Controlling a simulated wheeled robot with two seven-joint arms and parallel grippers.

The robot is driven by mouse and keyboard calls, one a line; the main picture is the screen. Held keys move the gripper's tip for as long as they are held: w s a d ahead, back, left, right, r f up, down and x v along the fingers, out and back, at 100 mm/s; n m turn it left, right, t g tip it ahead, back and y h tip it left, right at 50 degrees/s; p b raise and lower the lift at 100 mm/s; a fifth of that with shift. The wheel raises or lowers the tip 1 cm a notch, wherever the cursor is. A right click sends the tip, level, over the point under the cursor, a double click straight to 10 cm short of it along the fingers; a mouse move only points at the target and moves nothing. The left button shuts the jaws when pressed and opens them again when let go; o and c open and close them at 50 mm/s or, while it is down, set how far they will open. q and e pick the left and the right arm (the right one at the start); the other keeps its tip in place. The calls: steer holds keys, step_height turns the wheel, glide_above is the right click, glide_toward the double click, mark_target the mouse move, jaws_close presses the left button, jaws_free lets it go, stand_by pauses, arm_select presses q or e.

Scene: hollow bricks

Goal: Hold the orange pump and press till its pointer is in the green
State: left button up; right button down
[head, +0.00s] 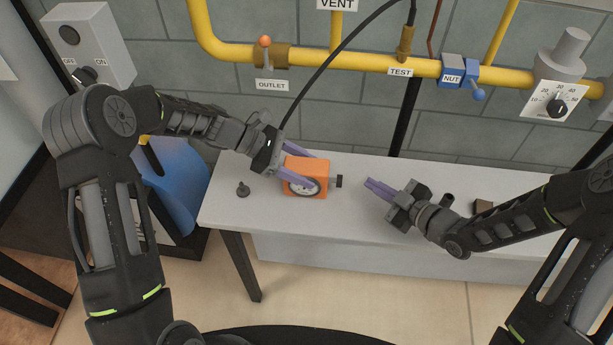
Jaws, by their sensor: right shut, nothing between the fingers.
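The orange pump (309,171) sits on the white bench (235,212). A round gauge (303,187) is on its front, too small to read the pointer or any green zone. A dark knob or plunger (337,181) sticks out of its right side. My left gripper (307,168) has its purple fingers on either side of the pump, one behind and one across the front; it looks closed around the body. My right gripper (370,187) is shut and empty, pointing left at the plunger with a small gap between.
A small dark fitting (243,190) stands on the bench to the left. A brown block (483,206) lies behind my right arm. A black hose (335,60) runs from the TEST point (405,45) on the yellow pipe (350,64) down behind the pump.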

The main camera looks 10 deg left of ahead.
arm_select(q)
steer(key=o, duration=0.4)
steer(key=v, duration=1.2)
steer(key=shift+f, duration=0.1)
